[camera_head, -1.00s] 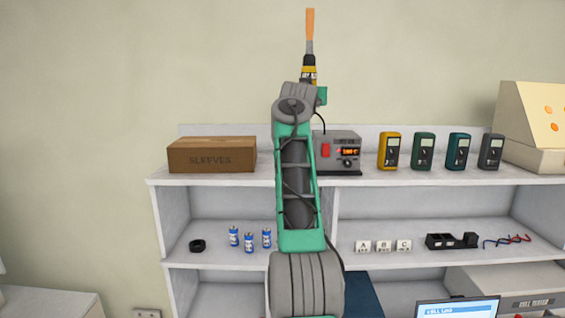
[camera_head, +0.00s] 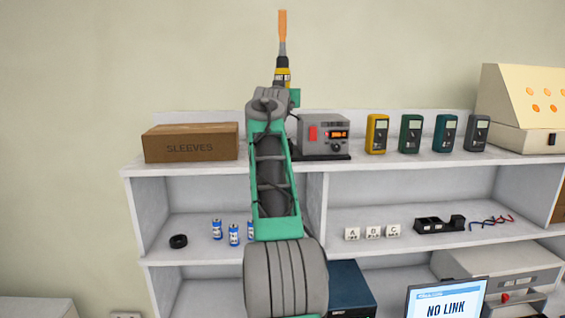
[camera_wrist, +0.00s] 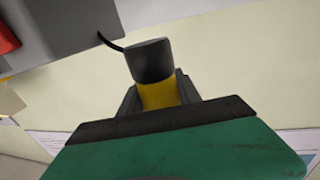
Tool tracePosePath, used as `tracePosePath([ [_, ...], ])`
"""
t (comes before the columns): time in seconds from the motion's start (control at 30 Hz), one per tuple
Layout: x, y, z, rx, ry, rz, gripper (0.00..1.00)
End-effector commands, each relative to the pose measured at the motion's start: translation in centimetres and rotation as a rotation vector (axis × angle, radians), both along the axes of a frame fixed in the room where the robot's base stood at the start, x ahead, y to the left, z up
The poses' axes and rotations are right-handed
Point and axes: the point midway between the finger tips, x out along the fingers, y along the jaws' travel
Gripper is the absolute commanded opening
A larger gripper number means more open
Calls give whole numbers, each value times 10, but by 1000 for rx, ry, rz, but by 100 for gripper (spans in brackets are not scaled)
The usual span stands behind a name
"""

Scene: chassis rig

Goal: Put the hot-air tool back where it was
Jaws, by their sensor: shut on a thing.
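The hot-air tool (camera_head: 282,60) has an orange tip, a grey tube and a black and yellow body. It stands upright in my gripper (camera_head: 284,86), above the top shelf, with the orange tip upward. In the wrist view the tool's black end and yellow band (camera_wrist: 153,68) sit between the two dark fingers of my gripper (camera_wrist: 158,98), which is shut on it. The grey station (camera_head: 323,130), with a red switch and a lit display, stands on the top shelf just right of my arm. A dark cable runs near the tool. My arm hides part of the shelf.
On the top shelf are a SLEEVES box (camera_head: 190,144) at left, several multimeters (camera_head: 411,134) right of the station, and a beige slanted panel (camera_head: 530,105) at far right. The middle shelf (camera_head: 340,215) holds batteries, lettered blocks and small parts. Wall space above is clear.

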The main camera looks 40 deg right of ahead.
Motion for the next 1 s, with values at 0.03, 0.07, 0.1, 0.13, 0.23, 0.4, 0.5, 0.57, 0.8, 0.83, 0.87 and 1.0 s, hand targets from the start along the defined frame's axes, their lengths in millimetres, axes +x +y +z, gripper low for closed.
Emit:
tracePosePath([
  [0.03, 0, 1, -8, -2, -3, 1, 0],
  [0.07, 0, 1, -11, -2, -3, 1, 0],
  [0.1, 0, 1, -17, -2, -1, 2, 0],
  [0.13, 0, 1, -23, -1, -1, 2, 0],
  [0.23, 0, 2, -43, -1, 0, 2, 0],
  [0.4, 0, 2, -67, -2, -1, 2, 0],
  [0.5, 0, 2, -86, -1, 0, 2, 0],
  [0.57, 0, 1, -96, -1, -1, 2, 0],
  [0.8, 0, 1, -104, -3, -4, 2, 0],
  [0.83, 0, 1, -105, -3, -4, 2, 0],
  [0.87, 0, 1, -105, -3, -4, 2, 0],
  [1.0, 0, 2, -110, -2, -3, 2, 0],
])
